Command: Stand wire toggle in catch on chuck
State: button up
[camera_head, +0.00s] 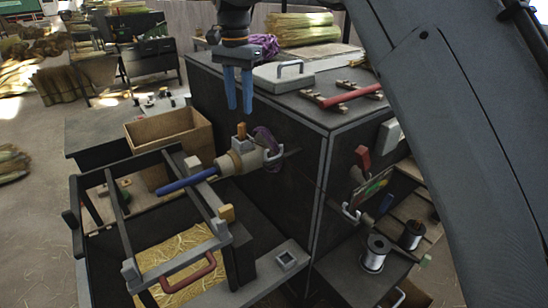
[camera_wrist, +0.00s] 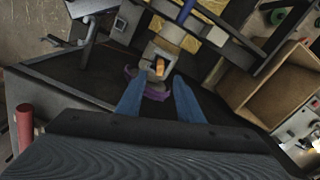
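My gripper (camera_head: 239,105) points down with two blue fingers apart and nothing between them. It hangs above the chuck (camera_head: 240,162), a pale block and collar on the dark machine's side, holding a blue handle (camera_head: 188,181). A small orange-brown peg (camera_head: 241,131), perhaps the wire toggle, stands up on top of the chuck. I cannot tell how it sits in the catch. In the wrist view the peg (camera_wrist: 159,68) shows beyond my gripper (camera_wrist: 156,112), between the finger lines and apart from them. A purple band (camera_head: 265,140) lies behind the chuck.
The machine's dark box (camera_head: 260,105) bears a grey lidded plate (camera_head: 283,75) and a red-handled tool (camera_head: 350,95). An open wooden box (camera_head: 170,138) and a dark frame with a red handle (camera_head: 188,275) stand at left. Wire spools (camera_head: 374,254) stand at lower right.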

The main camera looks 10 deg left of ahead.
aim_at(241, 124)
jog(key=shift+p, duration=0.3)
jog(key=c, duration=0.6)
jog(key=shift+r+p, duration=0.1)
jog(key=shift+p, duration=0.6)
grip_shut()
jog(key=p, duration=0.4)
jog(key=shift+s+f, duration=0.1)
jog(key=shift+f, duration=0.25)
jog(key=shift+f+p, duration=0.35)
jog(key=shift+p, duration=0.3)
jog(key=shift+f, duration=0.25)
jog(key=shift+f+b, duration=0.35)
jog(key=shift+f, duration=0.35)
jog(key=shift+f, duration=0.45)
jog(key=shift+r, duration=0.2)
